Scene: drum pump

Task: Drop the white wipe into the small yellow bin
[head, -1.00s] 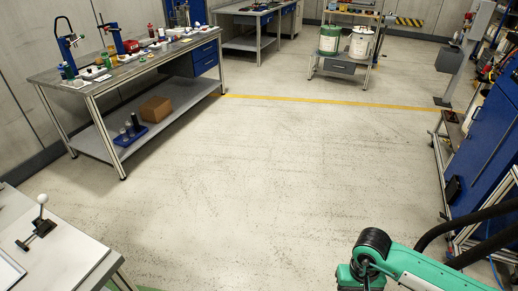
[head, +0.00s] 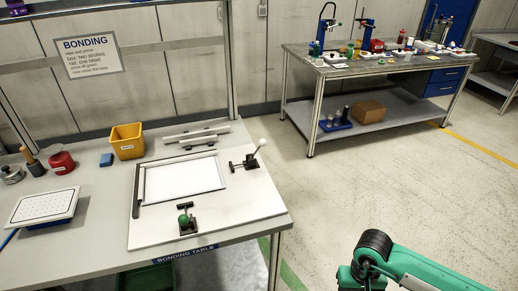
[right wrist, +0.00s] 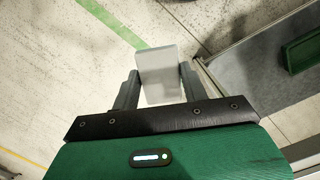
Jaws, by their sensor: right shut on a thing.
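The small yellow bin (head: 127,141) stands upright at the back of the bonding table (head: 95,237), left of centre in the head view. My right gripper (right wrist: 159,72) is shut on the white wipe (right wrist: 160,82), a pale flat piece between its two fingers in the right wrist view. The gripper is over the floor, beside the table's edge, and the bin is not in that view. In the head view my right arm shows at the bottom right, but its fingers and the wipe do not. My left gripper is in no view.
A green crate (right wrist: 302,50) is below. Open floor (head: 370,190) lies to the right.

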